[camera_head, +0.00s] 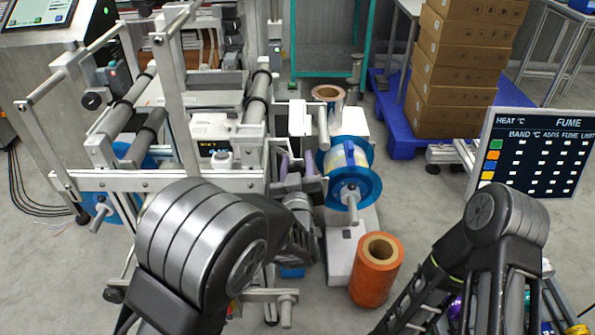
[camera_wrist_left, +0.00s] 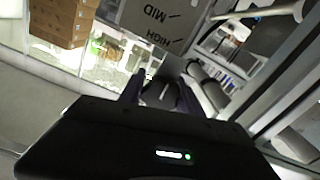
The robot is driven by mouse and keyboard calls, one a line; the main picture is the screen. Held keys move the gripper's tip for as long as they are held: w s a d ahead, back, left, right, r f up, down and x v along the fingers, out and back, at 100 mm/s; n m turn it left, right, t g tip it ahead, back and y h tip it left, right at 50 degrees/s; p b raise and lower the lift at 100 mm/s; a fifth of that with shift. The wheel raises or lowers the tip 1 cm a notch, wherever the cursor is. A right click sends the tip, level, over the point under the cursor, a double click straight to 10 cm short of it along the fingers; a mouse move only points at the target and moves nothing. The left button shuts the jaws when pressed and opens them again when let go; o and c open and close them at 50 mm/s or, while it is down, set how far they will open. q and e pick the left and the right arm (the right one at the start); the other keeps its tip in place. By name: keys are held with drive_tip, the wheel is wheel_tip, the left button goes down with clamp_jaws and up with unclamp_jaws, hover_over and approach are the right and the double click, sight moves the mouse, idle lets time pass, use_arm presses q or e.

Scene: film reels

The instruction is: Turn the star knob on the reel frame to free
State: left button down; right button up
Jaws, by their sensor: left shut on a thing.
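The reel frame (camera_head: 140,181) is a silver metal frame with rollers and blue-flanged reels, left of centre in the head view. My left gripper (camera_head: 300,166) reaches to the frame's right side, its purplish fingers upright there. In the wrist view my left gripper (camera_wrist_left: 160,94) is shut on a dark grey piece between its fingers, at the place of the star knob (camera_wrist_left: 160,92). The knob's shape and pointing direction are mostly hidden. A grey plate (camera_wrist_left: 150,20) behind it carries upside-down marks MID and HIGH. My right gripper is out of view.
A blue reel (camera_head: 348,172) sits close right of my left gripper. An orange roll (camera_head: 377,268) stands in front of it. Stacked cartons (camera_head: 455,75) stand on a blue pallet (camera_head: 400,120). A sign board (camera_head: 535,150) is at right. Grey floor lies open between.

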use_arm(q)
drive_tip(key=c, duration=0.8)
unclamp_jaws()
drive_tip(key=shift+c, duration=0.2)
drive_tip(key=s, duration=0.8)
